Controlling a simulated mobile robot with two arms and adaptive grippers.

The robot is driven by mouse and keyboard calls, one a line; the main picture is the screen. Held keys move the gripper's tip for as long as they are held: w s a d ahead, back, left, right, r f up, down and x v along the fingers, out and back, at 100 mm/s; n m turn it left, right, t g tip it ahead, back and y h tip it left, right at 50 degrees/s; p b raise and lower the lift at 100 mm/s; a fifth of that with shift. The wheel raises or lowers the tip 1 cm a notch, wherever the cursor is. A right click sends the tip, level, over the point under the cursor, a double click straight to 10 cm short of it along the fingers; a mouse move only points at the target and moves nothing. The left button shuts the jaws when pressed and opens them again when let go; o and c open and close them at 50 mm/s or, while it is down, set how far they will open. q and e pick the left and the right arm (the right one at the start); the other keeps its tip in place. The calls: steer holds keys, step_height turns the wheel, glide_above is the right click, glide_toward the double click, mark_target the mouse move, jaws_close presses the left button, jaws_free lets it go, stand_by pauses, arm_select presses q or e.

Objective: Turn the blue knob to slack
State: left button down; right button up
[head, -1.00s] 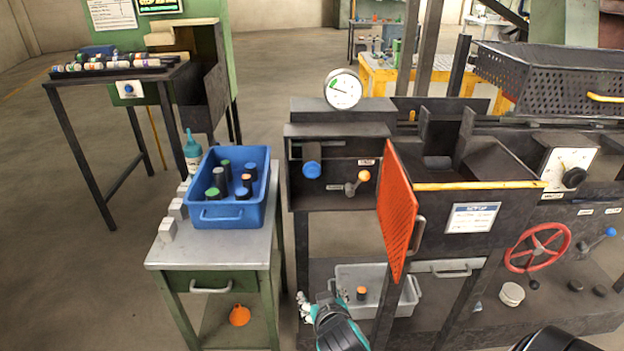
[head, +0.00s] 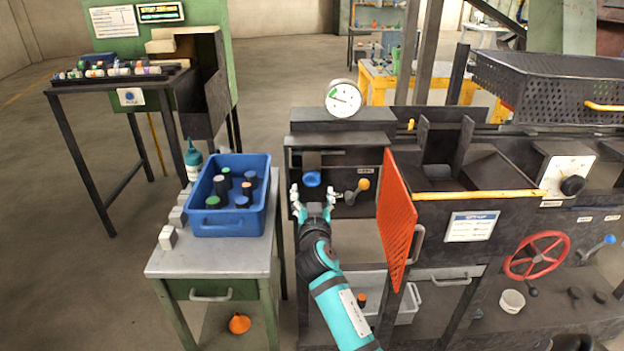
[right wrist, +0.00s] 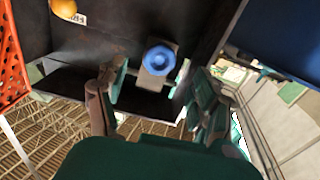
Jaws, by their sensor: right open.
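The blue knob (head: 312,179) sits on the dark panel under the pressure gauge. It also shows in the right wrist view (right wrist: 159,60), mounted on a small grey block. My right gripper (head: 313,198) is open just below the knob, with its fingers spread to either side. In the right wrist view the open fingers (right wrist: 150,92) lie left and right below the knob, and nothing is between them. Whether a finger touches the knob I cannot tell. My left gripper is not in view.
An orange-tipped lever (head: 362,185) is close to the right of the knob. The orange mesh guard (head: 397,212) stands further right. A blue bin (head: 232,225) with several cylinders is on the bench at left. The white gauge (head: 343,98) is above the panel.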

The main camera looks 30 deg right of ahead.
mark_target(312, 181)
steer(key=x, duration=0.6)
steer(key=shift+w+d, duration=0.25)
steer(key=shift+w, duration=0.05)
steer(key=c, duration=1.2)
